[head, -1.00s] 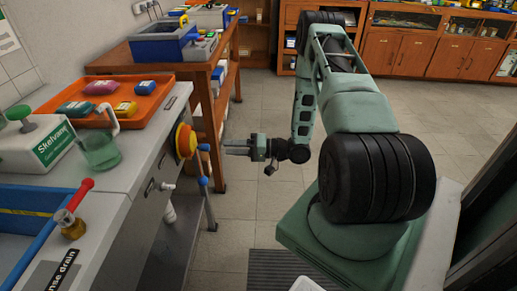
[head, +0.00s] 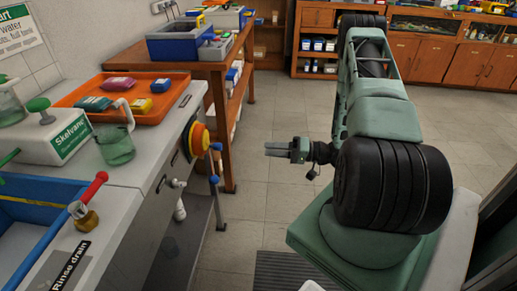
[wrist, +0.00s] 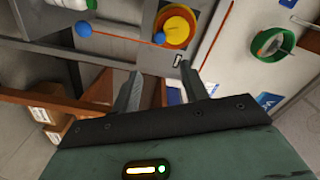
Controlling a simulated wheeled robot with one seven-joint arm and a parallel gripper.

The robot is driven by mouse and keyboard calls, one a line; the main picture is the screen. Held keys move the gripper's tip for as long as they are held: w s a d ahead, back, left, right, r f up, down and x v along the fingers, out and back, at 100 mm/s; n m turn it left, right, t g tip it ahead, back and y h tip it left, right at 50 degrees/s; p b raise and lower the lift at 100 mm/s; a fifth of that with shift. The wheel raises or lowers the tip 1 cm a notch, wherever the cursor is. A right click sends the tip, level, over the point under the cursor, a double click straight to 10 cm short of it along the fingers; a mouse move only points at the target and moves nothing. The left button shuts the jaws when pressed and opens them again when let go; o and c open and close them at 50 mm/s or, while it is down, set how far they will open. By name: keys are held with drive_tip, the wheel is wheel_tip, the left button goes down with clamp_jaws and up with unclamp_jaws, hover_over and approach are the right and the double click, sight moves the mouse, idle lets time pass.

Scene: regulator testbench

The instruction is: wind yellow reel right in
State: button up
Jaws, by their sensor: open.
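The yellow reel (head: 196,139) is a round yellow disc with an orange rim, mounted on the front face of the bench at the left. It also shows in the wrist view (wrist: 177,27), above and beyond the fingers, with a blue knob (wrist: 159,38) at its edge. My gripper (head: 268,149) is to the right of the reel in the head view, apart from it, over the open floor. In the wrist view, its two fingers (wrist: 169,88) stand apart with nothing between them.
The bench (head: 150,165) carries an orange tray (head: 170,106), a green-rimmed beaker (head: 116,148) and a blue sink with a red-handled tap (head: 92,192). A wooden shelf table (head: 205,70) stands behind. The tiled floor is clear between bench and arm.

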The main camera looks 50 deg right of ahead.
sight(222, 146)
drive_tip(key=w+a+n+b, duration=0.2)
drive_tip(key=w+a+n, duration=0.1)
drive_tip(key=w+n, duration=0.1)
drive_tip(key=w+a+n+b, duration=0.3)
drive_tip(key=w+a+n, duration=0.1)
drive_tip(key=w+n, duration=0.1)
drive_tip(key=w+a+n+b, duration=0.3)
drive_tip(key=w+a+n, duration=0.1)
drive_tip(key=shift+w+n, duration=0.3)
idle(0.3)
drive_tip(key=shift+r, duration=0.1)
clamp_jaws()
